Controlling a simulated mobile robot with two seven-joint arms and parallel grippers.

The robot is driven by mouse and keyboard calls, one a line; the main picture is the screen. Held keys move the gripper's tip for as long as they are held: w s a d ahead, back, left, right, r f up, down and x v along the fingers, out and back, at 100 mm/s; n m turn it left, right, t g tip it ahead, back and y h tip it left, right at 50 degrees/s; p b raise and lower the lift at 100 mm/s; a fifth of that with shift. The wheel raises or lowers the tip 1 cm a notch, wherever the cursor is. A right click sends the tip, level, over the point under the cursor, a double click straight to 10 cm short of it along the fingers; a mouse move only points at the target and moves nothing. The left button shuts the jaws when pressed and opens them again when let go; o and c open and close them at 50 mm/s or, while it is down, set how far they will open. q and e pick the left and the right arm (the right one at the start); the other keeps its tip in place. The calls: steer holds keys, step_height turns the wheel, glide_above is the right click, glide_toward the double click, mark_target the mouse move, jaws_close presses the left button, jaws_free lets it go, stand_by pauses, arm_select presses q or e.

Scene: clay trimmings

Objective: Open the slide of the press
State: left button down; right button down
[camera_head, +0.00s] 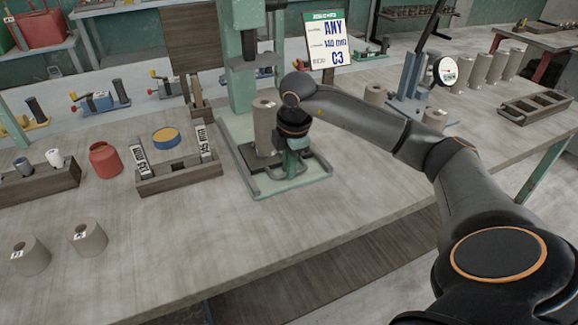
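The green press (241,85) stands at the back middle of the table, with a tall column and a flat green base frame (262,191). A dark plate (256,160) lies within the base, and a grey-brown clay cylinder (264,128) stands upright on it under the press head. My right gripper (291,172) points down over the front right of the plate, just right of and in front of the cylinder. Its fingers blend with dark and green parts there, so I cannot tell whether they are open or shut on something. My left gripper is out of view.
A wooden tray (180,180) with labelled blocks stands left of the press. A red jar (104,160) and two loose clay cylinders (88,238) are farther left. A sign (326,42) and a blue-grey stand (410,85) are behind my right arm.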

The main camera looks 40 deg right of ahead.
steer(key=c, duration=0.9)
jaws_free()
arm_select(q)
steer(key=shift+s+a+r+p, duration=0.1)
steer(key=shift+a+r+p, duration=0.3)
steer(key=shift+p, duration=0.25)
arm_select(e)
steer(key=r, duration=0.4)
steer(key=s+r, duration=0.1)
steer(key=r, duration=0.3)
steer(key=s+r, duration=0.1)
steer(key=r, duration=0.3)
steer(key=shift+a+r, duration=0.2)
steer(key=shift+a, duration=0.15)
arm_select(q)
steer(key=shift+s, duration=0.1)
